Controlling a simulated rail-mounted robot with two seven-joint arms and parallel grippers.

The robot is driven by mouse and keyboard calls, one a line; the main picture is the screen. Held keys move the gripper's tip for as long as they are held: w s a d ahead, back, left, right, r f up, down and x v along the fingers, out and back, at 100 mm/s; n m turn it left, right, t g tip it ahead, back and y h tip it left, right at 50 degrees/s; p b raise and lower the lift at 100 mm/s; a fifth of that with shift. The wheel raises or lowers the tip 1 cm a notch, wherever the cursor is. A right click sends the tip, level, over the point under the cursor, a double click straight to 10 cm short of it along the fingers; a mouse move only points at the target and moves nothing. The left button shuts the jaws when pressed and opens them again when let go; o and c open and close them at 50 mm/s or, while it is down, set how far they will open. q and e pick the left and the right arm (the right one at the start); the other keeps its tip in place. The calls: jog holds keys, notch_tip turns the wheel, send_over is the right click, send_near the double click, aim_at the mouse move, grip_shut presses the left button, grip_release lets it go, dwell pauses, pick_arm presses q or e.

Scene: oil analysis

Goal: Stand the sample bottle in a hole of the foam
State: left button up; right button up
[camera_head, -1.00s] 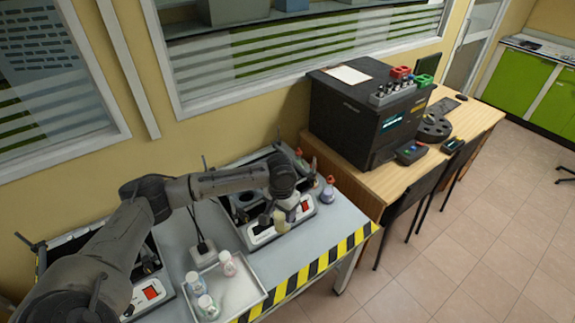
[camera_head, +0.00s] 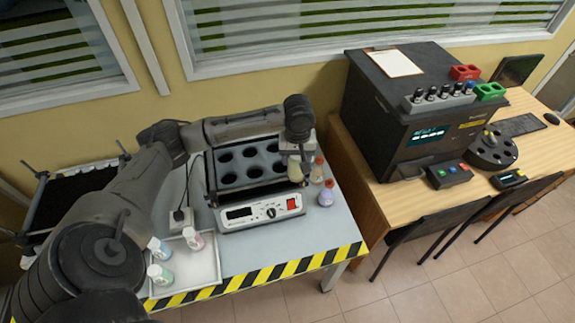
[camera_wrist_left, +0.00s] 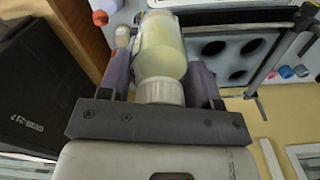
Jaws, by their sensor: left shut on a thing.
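My left gripper (camera_head: 299,152) is shut on the sample bottle (camera_head: 295,169), which holds pale yellow liquid. In the left wrist view the gripper (camera_wrist_left: 161,88) grips beside the white cap of the bottle (camera_wrist_left: 162,48). In the head view the gripper and bottle are at the right end of the shaker (camera_head: 262,212). The black foam (camera_head: 249,183) in the shaker has two rows of round holes, which look empty. Whether the bottle is above or beside the foam's right edge is hard to tell. My right gripper is not in view.
A lilac flask (camera_head: 326,195) and another red-topped bottle (camera_head: 317,170) stand right of the shaker. A white tray (camera_head: 205,268) with small bottles lies front left. A black analyser (camera_head: 400,105) stands on the wooden desk. The grey table is clear before the shaker.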

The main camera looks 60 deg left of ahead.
pick_arm(q)
jog(key=shift+s+a+n, duration=0.1)
jog(key=shift+s+n, duration=0.15)
jog(key=shift+n, duration=0.25)
jog(key=shift+s+a+f+n, duration=0.1)
jog(key=shift+s+f+n, duration=0.05)
jog(key=shift+s+n, duration=0.25)
jog(key=shift+n, duration=0.6)
jog(key=shift+w+a+f, duration=0.1)
jog(key=shift+w+a, duration=0.05)
jog(key=shift+w+a+f+b, duration=0.3)
jog(key=shift+w+a+f, duration=0.05)
jog(key=shift+a+f, duration=1.5)
jog(key=shift+w+a+f+b, duration=0.25)
jog(key=shift+w+a+f, duration=0.15)
jog(key=shift+a+f, duration=1.35)
jog(key=shift+w+a+f+b, duration=0.3)
jog(key=shift+w+a+f, duration=0.05)
jog(key=shift+a+f, duration=1.5)
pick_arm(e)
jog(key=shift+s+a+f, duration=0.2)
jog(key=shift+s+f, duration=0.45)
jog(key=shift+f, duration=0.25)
pick_arm(q)
jog(key=shift+a, duration=0.1)
